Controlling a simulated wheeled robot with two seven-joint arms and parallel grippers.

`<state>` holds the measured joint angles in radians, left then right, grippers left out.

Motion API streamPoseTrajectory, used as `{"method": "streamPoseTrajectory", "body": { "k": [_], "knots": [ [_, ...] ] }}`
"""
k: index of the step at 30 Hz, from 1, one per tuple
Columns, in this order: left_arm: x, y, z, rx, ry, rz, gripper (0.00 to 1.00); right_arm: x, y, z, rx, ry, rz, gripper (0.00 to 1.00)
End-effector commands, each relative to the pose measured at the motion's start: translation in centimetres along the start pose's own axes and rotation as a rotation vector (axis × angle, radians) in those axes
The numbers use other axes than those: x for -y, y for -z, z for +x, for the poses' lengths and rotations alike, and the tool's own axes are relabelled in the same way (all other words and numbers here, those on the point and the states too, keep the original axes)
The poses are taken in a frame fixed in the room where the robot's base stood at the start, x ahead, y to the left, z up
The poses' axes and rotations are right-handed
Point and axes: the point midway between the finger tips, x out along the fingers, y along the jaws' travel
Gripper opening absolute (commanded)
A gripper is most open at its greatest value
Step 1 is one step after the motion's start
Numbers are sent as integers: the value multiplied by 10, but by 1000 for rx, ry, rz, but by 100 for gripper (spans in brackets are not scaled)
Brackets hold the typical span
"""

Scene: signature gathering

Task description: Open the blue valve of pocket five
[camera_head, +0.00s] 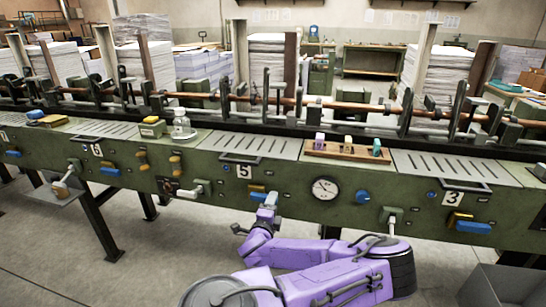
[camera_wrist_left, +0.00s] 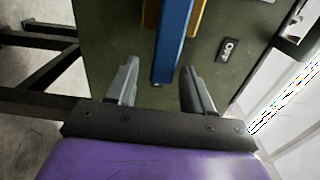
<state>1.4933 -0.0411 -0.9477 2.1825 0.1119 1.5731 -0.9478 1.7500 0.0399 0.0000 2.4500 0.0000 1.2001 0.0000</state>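The pocket five label (camera_head: 244,171) is on the green machine front in the head view. Below it are a yellow valve handle (camera_head: 257,187) and the blue valve handle (camera_head: 256,196). My left gripper (camera_head: 268,200) is right at the blue handle and hides part of it. In the left wrist view, the blue handle (camera_wrist_left: 172,45) is a long bar whose lower end lies between the two spread fingers of my left gripper (camera_wrist_left: 160,85), with gaps on both sides. The yellow handle (camera_wrist_left: 197,15) is behind it. My right gripper is not in view.
An OFF label (camera_wrist_left: 227,50) is beside the handle. A round dial (camera_head: 325,188) and a blue knob (camera_head: 362,197) are to the right of pocket five. A grey bin (camera_head: 500,285) is at the lower right.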

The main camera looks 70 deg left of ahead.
Motion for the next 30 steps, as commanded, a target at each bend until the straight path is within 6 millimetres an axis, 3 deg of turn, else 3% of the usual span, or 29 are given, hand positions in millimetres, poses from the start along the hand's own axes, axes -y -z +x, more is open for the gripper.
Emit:
{"method": "streamPoseTrajectory", "body": {
  "k": [10,21,25,30],
  "knots": [
    [0,1,-5,-2,3,-3,53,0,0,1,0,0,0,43],
    [-2,0,-84,-1,0,0,53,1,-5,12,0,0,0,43],
    [-1,0,-100,-1,2,-3,53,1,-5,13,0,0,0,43],
    [0,0,-105,-1,3,-3,53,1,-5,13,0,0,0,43]
  ]
}}
